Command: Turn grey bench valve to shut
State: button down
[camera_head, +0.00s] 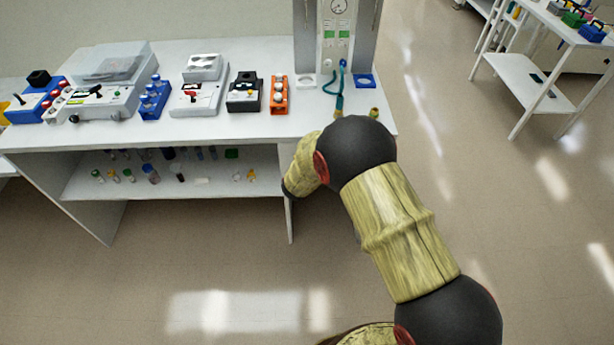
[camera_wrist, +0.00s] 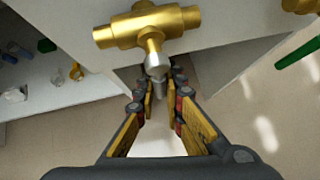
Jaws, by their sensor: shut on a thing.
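In the wrist view a brass valve body (camera_wrist: 145,27) sits at the bench's front edge, at the top of the picture. A grey metal handle (camera_wrist: 155,58) comes from its middle toward me. My gripper (camera_wrist: 157,80) has its fingertips on either side of the handle's near end and is shut on it. The handle's tip between the fingers is partly hidden. In the head view my arm hides the gripper and most of the valve area.
A second brass fitting (camera_wrist: 297,4) shows at the upper right of the wrist view. The white bench (camera_head: 240,128) carries several devices, with small bottles on its lower shelf (camera_head: 215,178). A teal hose (camera_head: 339,101) stands near the bench's right end. Open floor (camera_head: 460,170) lies to the right.

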jog(key=c, duration=1.9)
grip_release()
jog(key=v, duration=1.2)
